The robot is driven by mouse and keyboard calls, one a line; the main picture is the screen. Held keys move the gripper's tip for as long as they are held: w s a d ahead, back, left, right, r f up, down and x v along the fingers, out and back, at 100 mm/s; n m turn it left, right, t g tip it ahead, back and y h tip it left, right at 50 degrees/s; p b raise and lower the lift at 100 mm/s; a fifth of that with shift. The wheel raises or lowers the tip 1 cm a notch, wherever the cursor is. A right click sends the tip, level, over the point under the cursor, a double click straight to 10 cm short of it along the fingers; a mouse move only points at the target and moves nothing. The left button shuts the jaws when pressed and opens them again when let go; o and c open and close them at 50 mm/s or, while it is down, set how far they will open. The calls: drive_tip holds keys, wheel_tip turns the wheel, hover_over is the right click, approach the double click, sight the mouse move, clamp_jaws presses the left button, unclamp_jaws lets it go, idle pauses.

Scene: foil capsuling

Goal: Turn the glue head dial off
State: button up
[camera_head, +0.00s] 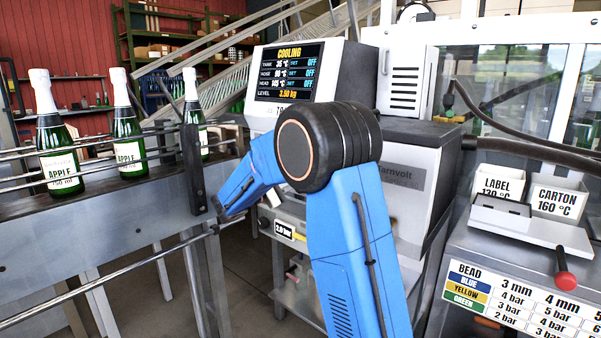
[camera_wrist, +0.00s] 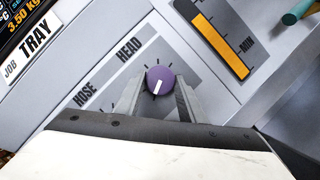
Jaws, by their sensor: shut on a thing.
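The glue head dial is a purple knob (camera_wrist: 160,80) with a white pointer line, on the grey machine panel beside the "HEAD" label in the wrist view. Its pointer runs toward the lower left of that picture. My gripper (camera_wrist: 158,95) has one finger on each side of the knob and is shut on it. In the head view my blue arm hides the knob and my gripper. The machine's screen (camera_head: 289,72) reads "COOLING" and shows "OFF" on the tank, hose and head lines.
A "HOSE" label (camera_wrist: 86,94) and a yellow level gauge (camera_wrist: 220,46) marked "MIN" flank the knob. A teal-green part (camera_wrist: 298,12) sits at the upper right. A conveyor rail (camera_head: 95,235) with green bottles (camera_head: 127,140) stands at left; a bench with bins (camera_head: 555,197) stands at right.

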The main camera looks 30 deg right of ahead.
drive_tip(key=shift+f+n+t, duration=0.1)
drive_tip(key=shift+n+t, duration=0.2)
drive_tip(key=shift+n, duration=0.7)
drive_tip(key=o, duration=1)
drive_tip(key=shift+o, duration=0.2)
drive_tip(key=shift+a, duration=0.1)
drive_tip(key=v, duration=1.7)
drive_tip(key=shift+f, duration=0.3)
drive_tip(key=shift+a, duration=0.1)
